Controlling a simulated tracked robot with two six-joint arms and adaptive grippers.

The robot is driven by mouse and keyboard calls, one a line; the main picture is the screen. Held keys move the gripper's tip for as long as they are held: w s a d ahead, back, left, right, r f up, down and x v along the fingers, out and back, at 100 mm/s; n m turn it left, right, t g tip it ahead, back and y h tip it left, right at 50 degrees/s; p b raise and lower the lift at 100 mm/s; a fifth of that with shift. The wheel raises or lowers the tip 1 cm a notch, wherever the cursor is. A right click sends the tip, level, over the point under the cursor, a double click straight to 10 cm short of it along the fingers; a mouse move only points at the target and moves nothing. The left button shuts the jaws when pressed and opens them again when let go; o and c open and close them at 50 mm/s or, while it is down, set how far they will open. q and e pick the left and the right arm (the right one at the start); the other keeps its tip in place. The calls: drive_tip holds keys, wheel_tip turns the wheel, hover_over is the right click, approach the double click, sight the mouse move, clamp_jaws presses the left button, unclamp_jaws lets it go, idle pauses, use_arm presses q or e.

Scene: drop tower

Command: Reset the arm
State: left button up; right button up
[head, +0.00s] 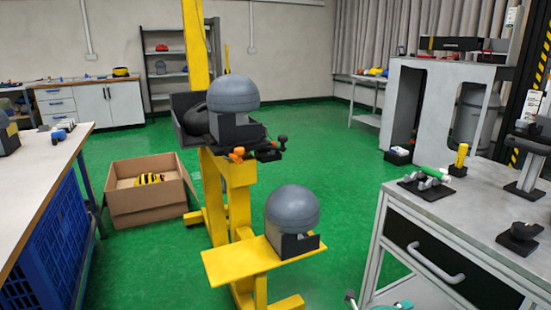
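A yellow drop tower (240,175) stands in the middle of the head view, its column rising out of the top of the picture. A grey rounded headform (233,94) sits high on it in a dark grey mount (236,131). A dark bracket with orange parts (262,152) is just below that mount; I cannot tell which part is the movable arm. A second grey headform (292,209) rests in a dark holder (300,244) on the yellow lower platform (240,262).
A workbench (62,143) with blue crates stands at left. An open cardboard box (142,209) holds a yellow-and-black helmet (149,179). A grey tool cart (470,205) with a black drawer is at right. Green floor is clear between tower and cart.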

drive_tip(key=s+a+f+m+g+y, duration=0.2)
drive_tip(key=s+f+m+g+y, duration=0.1)
drive_tip(key=s+f, duration=0.35)
drive_tip(key=s+a+f+m+g+y, duration=0.2)
drive_tip(key=s+f+m+y, duration=0.15)
drive_tip(key=s+f, duration=0.35)
drive_tip(key=s+a+f+m+g+y, duration=0.25)
drive_tip(key=s+a+m+y, duration=0.25)
drive_tip(key=s+a+m, duration=0.25)
drive_tip(key=s+a+f+m+g+y, duration=0.2)
drive_tip(key=s+a+f+m+y, duration=0.25)
drive_tip(key=s+a+m, duration=0.3)
drive_tip(key=s+a+r+m+t+y, duration=0.1)
drive_tip(key=a+m+y, duration=0.15)
drive_tip(key=m, duration=0.35)
drive_tip(key=s+a+r+m+t+y, duration=0.1)
drive_tip(key=s+a+m+y, duration=0.1)
drive_tip(key=a+m, duration=0.3)
wheel_tip(320, 180, up, 32)
drive_tip(key=w+d+m+t+p, duration=0.1)
drive_tip(key=m+p, duration=0.7)
drive_tip(key=p, duration=2.3)
drive_tip(key=shift+d+f+t+h, duration=0.15)
drive_tip(key=shift+d+t+h, duration=0.2)
drive_tip(key=shift+d+t, duration=0.45)
